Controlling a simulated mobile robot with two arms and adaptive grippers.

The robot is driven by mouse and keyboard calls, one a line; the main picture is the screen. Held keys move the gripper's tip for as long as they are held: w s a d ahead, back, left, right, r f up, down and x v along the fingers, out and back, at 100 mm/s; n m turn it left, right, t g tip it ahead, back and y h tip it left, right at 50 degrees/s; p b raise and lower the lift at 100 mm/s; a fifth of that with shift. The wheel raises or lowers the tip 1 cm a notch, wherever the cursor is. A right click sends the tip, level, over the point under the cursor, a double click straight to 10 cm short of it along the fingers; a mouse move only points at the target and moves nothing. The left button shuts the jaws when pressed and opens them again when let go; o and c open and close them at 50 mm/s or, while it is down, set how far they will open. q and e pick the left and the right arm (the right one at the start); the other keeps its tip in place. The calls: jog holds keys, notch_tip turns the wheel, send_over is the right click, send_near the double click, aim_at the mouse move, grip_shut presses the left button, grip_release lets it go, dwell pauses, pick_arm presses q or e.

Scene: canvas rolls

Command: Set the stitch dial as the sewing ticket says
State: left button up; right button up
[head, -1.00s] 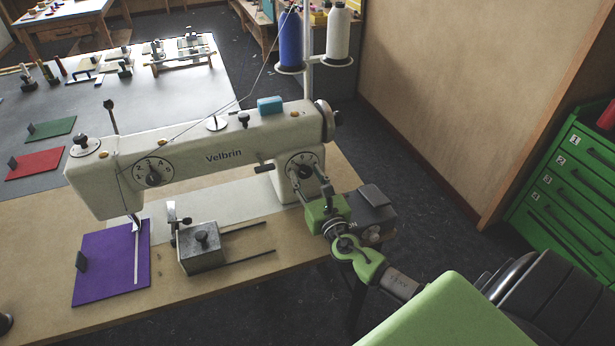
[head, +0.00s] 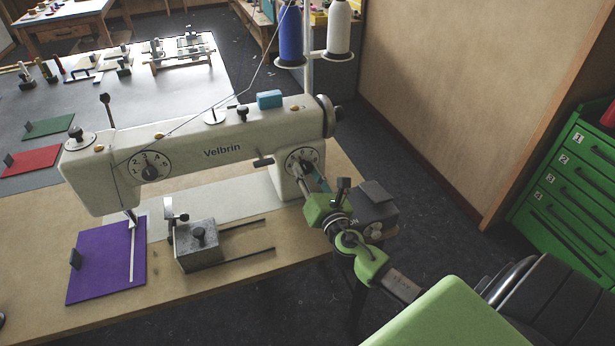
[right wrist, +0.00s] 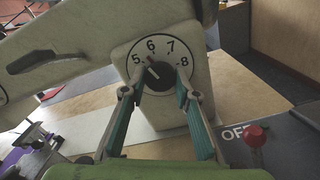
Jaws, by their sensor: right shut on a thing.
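The white Velbrin sewing machine (head: 225,150) stands on the wooden table. Its right dial (head: 303,161) has a black knob, and my right gripper (head: 311,178) is at it. In the right wrist view, the fingers (right wrist: 160,80) are shut on the sides of the knob (right wrist: 157,82) on the dial face (right wrist: 168,44), numbered 5 to 8 where visible. The pale mark on the knob points up and left, around 5 to 6; I cannot tell exactly which. A second dial (head: 149,166) is at the machine's left end. I cannot make out a sewing ticket. My left gripper is not in view.
A grey metal block with rods (head: 198,250) stands in front of the machine. A box with a red knob (right wrist: 255,137), marked OFF, is right of the fingers. Blue and white thread cones stand behind.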

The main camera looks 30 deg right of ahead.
jog(key=m+b, duration=0.2)
jog(key=m, duration=0.3)
jog(key=shift+m, duration=0.4)
jog(key=m, duration=0.5)
jog(key=shift+b, duration=0.4)
jog(key=m, duration=0.5)
jog(key=shift+r+m, duration=0.15)
jog(key=shift+m, duration=0.25)
jog(key=m+p, duration=0.1)
jog(key=m, duration=0.4)
jog(key=shift+m, duration=0.3)
jog(key=o, duration=1.1)
